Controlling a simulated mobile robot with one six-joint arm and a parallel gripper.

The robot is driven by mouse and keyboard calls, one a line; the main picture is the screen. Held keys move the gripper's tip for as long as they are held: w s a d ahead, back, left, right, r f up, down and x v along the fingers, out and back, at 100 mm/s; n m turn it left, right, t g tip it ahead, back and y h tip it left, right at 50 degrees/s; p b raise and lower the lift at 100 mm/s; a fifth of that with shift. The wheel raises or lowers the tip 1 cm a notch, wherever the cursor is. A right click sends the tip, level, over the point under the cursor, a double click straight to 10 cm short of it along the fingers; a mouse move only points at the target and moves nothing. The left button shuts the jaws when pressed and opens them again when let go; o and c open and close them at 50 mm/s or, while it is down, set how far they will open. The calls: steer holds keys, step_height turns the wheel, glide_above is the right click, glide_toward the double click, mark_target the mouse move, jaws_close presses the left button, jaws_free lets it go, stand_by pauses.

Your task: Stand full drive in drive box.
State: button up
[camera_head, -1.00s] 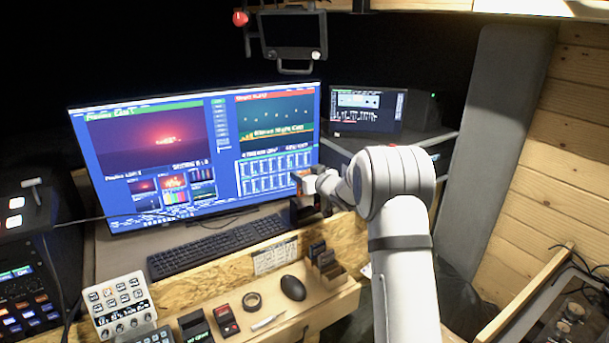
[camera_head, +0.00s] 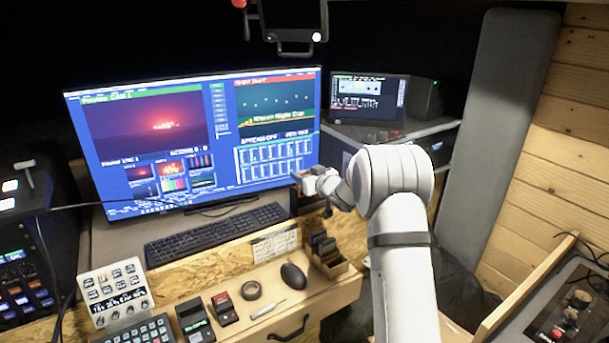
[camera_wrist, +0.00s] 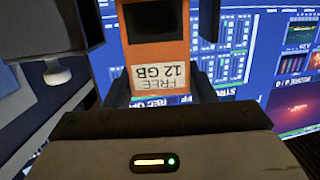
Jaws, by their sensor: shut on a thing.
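An orange drive (camera_wrist: 155,56) with a pale label reading "FREE 12 GB", upside down in the wrist view, is held in my gripper. A little of its orange shows in the head view (camera_head: 297,179). My gripper (camera_head: 312,183) is shut on it, in front of the monitor's lower right corner, above the desk. A dark upright object shows just below and behind the gripper; I cannot tell what it is. A small wooden box (camera_head: 338,271) with several dark upright slabs in it, likely the drive box, stands on the lower shelf, below my gripper.
A large monitor (camera_head: 150,130) and keyboard (camera_head: 215,234) fill the desk behind. A mouse (camera_head: 293,279), tape roll (camera_head: 251,290) and two small dark devices, one with red (camera_head: 224,308), lie left of the wooden box. A grey panel and wooden wall stand at the right.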

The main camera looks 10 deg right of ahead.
steer(key=shift+f+b, duration=1.15)
steer(key=shift+f, duration=0.4)
steer(key=shift+r, duration=0.2)
stand_by(0.3)
steer(key=shift+r+p, duration=0.85)
steer(key=shift+r, duration=0.25)
steer(key=shift+f, duration=0.3)
stand_by(0.7)
steer(key=shift+f+b, duration=0.9)
steer(key=shift+f, duration=0.05)
steer(key=shift+r, duration=0.1)
stand_by(0.3)
steer(key=shift+r+p, duration=0.8)
steer(key=shift+r, duration=0.3)
